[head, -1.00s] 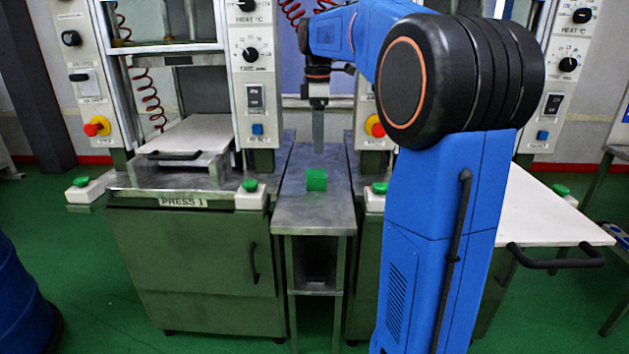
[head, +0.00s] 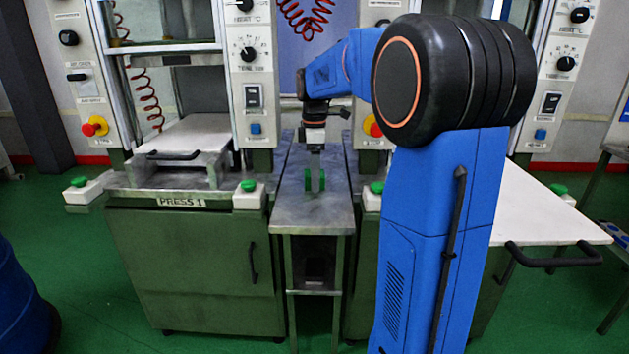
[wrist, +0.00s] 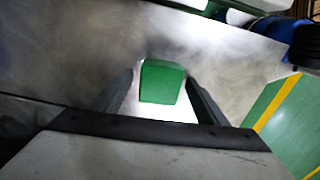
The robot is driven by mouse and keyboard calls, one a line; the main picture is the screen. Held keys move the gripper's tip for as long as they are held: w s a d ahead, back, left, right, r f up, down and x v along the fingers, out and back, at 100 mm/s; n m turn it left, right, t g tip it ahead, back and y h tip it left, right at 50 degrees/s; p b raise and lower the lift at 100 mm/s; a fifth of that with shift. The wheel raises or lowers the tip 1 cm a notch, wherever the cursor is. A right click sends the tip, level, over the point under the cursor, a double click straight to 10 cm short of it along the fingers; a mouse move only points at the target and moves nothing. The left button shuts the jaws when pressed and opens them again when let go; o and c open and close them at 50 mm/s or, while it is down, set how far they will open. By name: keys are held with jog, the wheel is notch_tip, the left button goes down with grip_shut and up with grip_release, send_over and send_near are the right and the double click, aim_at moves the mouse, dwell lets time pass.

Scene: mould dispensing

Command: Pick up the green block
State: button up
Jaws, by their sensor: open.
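The green block (wrist: 161,82) sits on the narrow metal table (head: 310,213) between the two presses. In the head view the block (head: 308,181) is partly hidden behind my gripper (head: 315,180), which points down over it. In the wrist view my gripper (wrist: 160,98) is open, with one dark finger on each side of the block. There is a gap between the block and each finger. Nothing is held.
Press 1 (head: 190,245) stands left of the table, with a green button (head: 248,186) near the table edge. Another green button (head: 377,187) is on the right. A white shelf with a black handle (head: 555,257) juts out at the right.

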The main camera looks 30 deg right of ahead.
jog(key=shift+f, duration=0.15)
jog(key=c, duration=1.5)
grip_shut()
